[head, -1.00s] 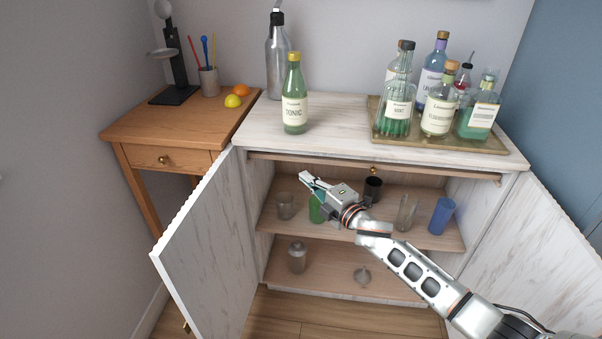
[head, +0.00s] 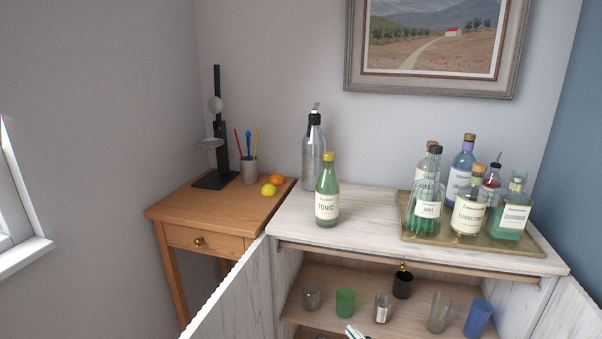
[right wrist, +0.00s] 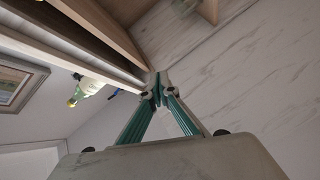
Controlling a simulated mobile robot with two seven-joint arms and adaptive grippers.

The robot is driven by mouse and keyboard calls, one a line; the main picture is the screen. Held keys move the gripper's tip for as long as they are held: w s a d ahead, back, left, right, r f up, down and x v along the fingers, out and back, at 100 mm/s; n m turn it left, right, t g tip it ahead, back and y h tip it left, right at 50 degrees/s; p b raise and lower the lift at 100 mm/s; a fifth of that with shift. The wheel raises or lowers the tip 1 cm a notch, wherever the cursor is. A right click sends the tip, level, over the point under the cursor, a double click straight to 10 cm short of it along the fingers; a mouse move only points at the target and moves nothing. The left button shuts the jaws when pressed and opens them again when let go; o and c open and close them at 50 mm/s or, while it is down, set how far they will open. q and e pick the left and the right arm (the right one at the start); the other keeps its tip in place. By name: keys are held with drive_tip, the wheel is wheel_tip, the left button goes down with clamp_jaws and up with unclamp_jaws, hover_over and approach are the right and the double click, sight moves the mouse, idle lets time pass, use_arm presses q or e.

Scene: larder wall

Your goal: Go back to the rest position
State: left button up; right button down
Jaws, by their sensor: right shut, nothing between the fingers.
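My right gripper (right wrist: 158,90) shows in the right wrist view with its fingers shut and nothing between them. A marbled white cabinet surface fills the right of that view, and a shelf edge lies beyond the fingertips. In the head view only the tip of my right gripper (head: 354,331) shows at the bottom edge, in front of the open cabinet (head: 275,235). It is below and in front of the shelf with the glasses. The rest of the right arm is out of the picture. My left gripper is not in view.
A tonic bottle (head: 327,195) and a bottle tray (head: 520,250) stand on top. The open left door (head: 235,305) juts forward. A wooden side table (head: 165,210) stands left.

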use_arm(q)
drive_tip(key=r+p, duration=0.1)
drive_tip(key=p, duration=0.1)
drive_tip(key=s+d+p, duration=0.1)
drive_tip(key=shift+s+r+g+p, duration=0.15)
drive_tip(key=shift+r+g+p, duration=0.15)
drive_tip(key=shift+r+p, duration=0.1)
use_arm(e)
drive_tip(key=s+d+f+m+g+h, duration=0.1)
drive_tip(key=s+d+f+m, duration=0.1)
drive_tip(key=s, duration=0.8)
drive_tip(key=s+d+f+m+g+h, duration=0.2)
drive_tip(key=s+f+m, duration=0.3)
drive_tip(key=s, duration=0.5)
drive_tip(key=s+d+f+m+g+h, duration=0.1)
drive_tip(key=s+f+m, duration=0.2)
drive_tip(key=s+m, duration=0.3)
drive_tip(key=s, duration=0.3)
drive_tip(key=shift+s+d+f+m, duration=0.15)
drive_tip(key=shift+s+d+m, duration=0.15)
drive_tip(key=shift+s+d, duration=0.1)
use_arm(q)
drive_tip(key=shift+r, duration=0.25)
